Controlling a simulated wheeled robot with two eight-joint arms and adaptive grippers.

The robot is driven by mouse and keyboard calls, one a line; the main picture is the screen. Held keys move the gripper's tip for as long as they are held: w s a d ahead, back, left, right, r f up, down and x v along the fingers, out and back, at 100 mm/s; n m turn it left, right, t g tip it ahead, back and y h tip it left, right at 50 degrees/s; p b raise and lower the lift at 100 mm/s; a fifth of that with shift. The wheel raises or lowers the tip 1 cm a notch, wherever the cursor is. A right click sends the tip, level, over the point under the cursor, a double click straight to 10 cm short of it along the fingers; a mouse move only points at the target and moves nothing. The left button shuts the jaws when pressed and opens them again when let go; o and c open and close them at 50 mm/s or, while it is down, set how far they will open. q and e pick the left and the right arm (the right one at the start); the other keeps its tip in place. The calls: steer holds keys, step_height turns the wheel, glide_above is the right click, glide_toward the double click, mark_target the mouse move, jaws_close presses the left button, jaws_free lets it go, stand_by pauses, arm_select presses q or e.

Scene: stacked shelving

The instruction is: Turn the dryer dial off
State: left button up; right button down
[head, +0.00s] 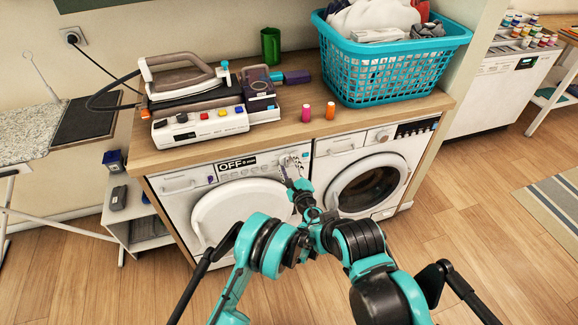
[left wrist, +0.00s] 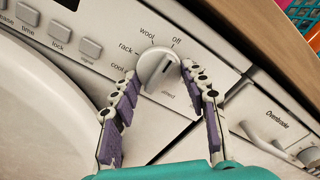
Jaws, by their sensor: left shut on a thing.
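The dryer dial (left wrist: 158,68) is a round pale knob on the white dryer's panel. Around it are labels such as wool, off, rack and cool. I cannot tell exactly where its pointer stands. The dryer's display (head: 237,164) reads OFF with small text beside it. My left gripper (head: 290,163) is at the dial in the head view. In the left wrist view its purple-padded fingers (left wrist: 162,82) lie on either side of the knob, shut on it. My right arm comes in from the right; its fingers cannot be made out clearly among the arm links.
A second white machine (head: 368,185) with a round dark door stands right of the dryer. The wooden counter (head: 350,124) above holds an iron (head: 182,75), a teal laundry basket (head: 390,72) and small spools. Open wooden floor (head: 480,240) lies to the right.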

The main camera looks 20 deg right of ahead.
arm_select(q)
steer(key=o, duration=1.2)
steer(key=shift+c, duration=0.2)
